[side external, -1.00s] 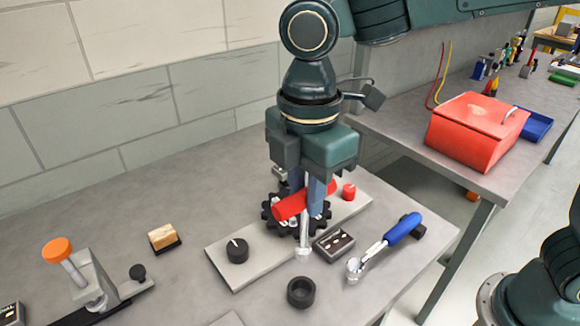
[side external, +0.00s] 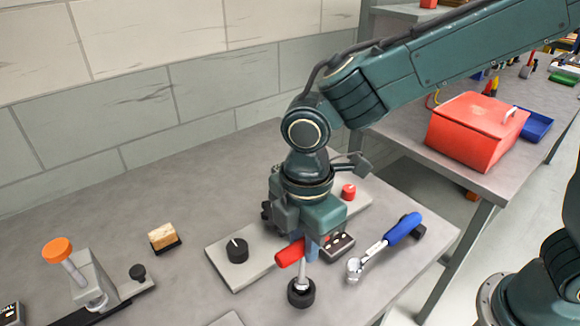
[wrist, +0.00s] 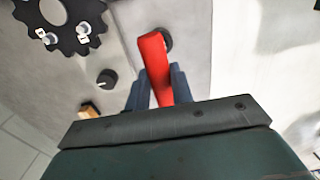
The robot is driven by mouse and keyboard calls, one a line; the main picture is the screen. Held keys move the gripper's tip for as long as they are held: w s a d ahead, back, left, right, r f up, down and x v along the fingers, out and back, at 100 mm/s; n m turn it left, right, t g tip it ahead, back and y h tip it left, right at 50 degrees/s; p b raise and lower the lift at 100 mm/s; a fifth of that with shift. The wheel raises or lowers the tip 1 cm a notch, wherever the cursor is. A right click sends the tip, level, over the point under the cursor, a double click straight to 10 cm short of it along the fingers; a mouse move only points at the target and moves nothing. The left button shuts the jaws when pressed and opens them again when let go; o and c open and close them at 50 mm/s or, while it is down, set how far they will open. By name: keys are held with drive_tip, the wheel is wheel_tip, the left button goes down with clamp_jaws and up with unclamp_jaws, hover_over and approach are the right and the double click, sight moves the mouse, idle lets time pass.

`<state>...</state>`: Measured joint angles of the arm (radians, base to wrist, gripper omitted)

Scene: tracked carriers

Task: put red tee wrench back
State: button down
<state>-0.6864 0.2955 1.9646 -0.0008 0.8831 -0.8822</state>
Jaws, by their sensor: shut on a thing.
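The red tee wrench has a red crossbar handle (side external: 290,253) and a silver shaft (side external: 302,271). My gripper (side external: 307,248) is shut on the handle, which also shows between the fingers in the wrist view (wrist: 155,62). The wrench hangs roughly upright with its shaft pointing down. The shaft's lower end is at the mouth of a round black holder (side external: 301,294); I cannot tell how far inside it is. In the wrist view the black holder (wrist: 167,42) is partly hidden behind the handle.
A grey plate with a black knob (side external: 237,250) and a red knob (side external: 348,191) lies behind. The black gear (wrist: 62,22) shows in the wrist view. A blue-handled ratchet (side external: 403,229) and a small dark box (side external: 338,246) are at right.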

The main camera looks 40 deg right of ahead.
drive_tip(key=shift+f, duration=1.3)
drive_tip(key=c, duration=1.2)
unclamp_jaws()
wheel_tip(320, 180, up, 12)
drive_tip(key=shift+f, duration=0.1)
drive_tip(key=shift+r, duration=0.25)
drive_tip(key=shift+d, duration=0.1)
